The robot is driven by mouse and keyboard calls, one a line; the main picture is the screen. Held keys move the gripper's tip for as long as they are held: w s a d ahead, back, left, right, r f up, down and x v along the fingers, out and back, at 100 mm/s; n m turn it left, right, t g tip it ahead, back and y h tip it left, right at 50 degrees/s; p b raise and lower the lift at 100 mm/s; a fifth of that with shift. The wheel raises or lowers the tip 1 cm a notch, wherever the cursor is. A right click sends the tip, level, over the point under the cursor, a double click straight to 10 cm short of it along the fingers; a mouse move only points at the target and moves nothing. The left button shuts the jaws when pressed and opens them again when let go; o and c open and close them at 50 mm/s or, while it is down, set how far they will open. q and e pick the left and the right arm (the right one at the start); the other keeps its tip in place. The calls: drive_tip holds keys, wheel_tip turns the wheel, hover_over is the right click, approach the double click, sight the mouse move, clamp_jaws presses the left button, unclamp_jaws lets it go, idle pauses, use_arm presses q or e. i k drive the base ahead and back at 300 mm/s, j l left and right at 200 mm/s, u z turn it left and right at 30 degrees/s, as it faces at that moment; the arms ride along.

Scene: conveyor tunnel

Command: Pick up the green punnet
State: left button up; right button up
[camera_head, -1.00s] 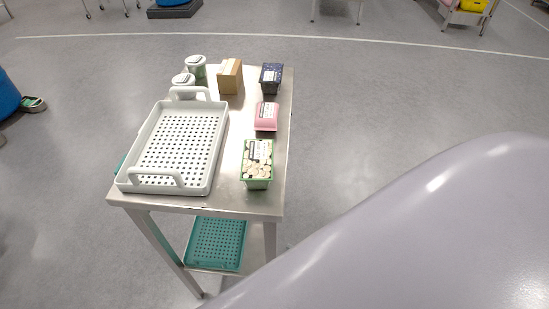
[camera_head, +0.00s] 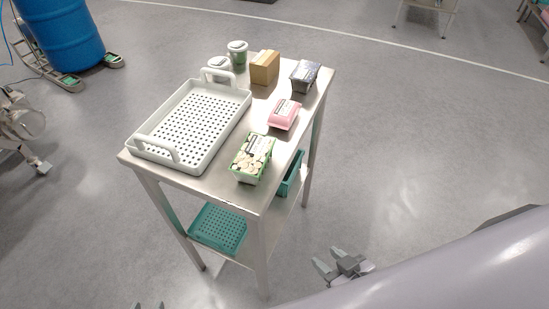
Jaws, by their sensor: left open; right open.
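The green punnet (camera_head: 251,158) stands on the near right part of the steel table, with pale round pieces and a label showing on top. My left gripper (camera_head: 148,305) just shows at the bottom edge, only its two fingertips visible, apart and below the table. My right gripper (camera_head: 331,262) is open and empty, over the floor to the right of the table's near leg. Both grippers are well away from the punnet, and nothing covers it.
A white perforated tray (camera_head: 139,150) fills the table's left side. A pink punnet (camera_head: 284,114), dark blue punnet (camera_head: 304,76), cardboard box (camera_head: 265,68) and two lidded jars (camera_head: 238,56) stand behind the green punnet. Teal crates (camera_head: 217,228) sit on the lower shelf.

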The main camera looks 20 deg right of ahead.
sight(250, 160)
drive_tip(key=k+l, duration=0.1)
drive_tip(key=l, duration=0.4)
drive_tip(key=k+l, duration=0.1)
drive_tip(key=l, duration=0.35)
drive_tip(key=k+l, duration=0.15)
drive_tip(key=l, duration=0.35)
